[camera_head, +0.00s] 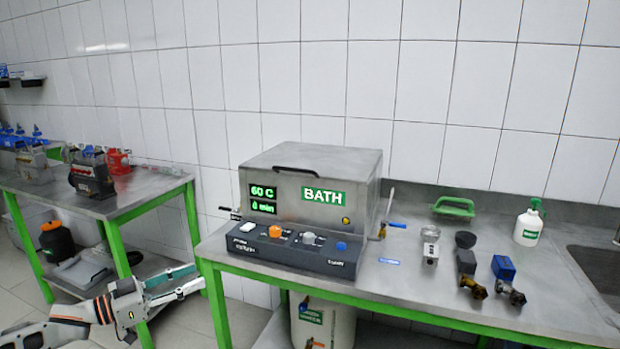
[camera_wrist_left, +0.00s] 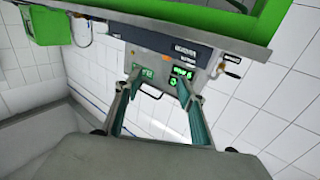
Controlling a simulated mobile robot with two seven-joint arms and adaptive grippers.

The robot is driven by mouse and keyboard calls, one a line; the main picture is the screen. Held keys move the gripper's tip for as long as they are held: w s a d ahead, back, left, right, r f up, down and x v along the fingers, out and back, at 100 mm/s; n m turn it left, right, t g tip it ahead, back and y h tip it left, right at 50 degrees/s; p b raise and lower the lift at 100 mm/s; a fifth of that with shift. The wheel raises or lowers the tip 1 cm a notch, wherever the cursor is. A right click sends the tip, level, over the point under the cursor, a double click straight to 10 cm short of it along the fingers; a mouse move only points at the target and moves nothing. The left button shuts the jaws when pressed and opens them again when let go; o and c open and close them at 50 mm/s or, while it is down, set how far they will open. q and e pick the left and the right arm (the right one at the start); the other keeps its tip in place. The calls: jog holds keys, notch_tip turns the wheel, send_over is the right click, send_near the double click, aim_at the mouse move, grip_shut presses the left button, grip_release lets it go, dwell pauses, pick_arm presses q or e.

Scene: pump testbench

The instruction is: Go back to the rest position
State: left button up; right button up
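My left gripper (camera_head: 198,276) is at the lower left of the head view, in front of the gap between the two benches. Its teal fingers are apart with nothing between them. In the left wrist view the open fingers (camera_wrist_left: 158,82) also show a gap, with a steel unit with green displays (camera_wrist_left: 158,55) beyond them. It appears upside down there, and I see no contact with it. My right gripper is in neither view.
The right bench carries a closed steel bath (camera_head: 300,200) with a control panel (camera_head: 293,247), several pump-like parts, a green-capped bottle (camera_head: 528,226) and a sink (camera_head: 600,272). The left bench (camera_head: 140,188) has equipment on top and a lower shelf. A white container (camera_head: 322,322) stands below.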

pick_arm(q)
jog(key=s+d+f+n+t+y, duration=0.1)
jog(key=s+d+f, duration=0.7)
jog(key=d+f, duration=0.15)
jog(key=s+d+f+n+y, duration=0.1)
jog(key=s+d+f+y, duration=0.1)
jog(key=s+d+f, duration=0.65)
jog(key=s+a+f+n+g+y, duration=0.1)
jog(key=s+a+f+y, duration=0.3)
jog(key=s, duration=0.5)
jog(key=s+a+f+n+y, duration=0.2)
jog(key=s+a+f+y, duration=0.2)
jog(key=s+f, duration=0.5)
jog(key=shift+s+n+g, duration=0.4)
jog(key=shift+f, duration=0.1)
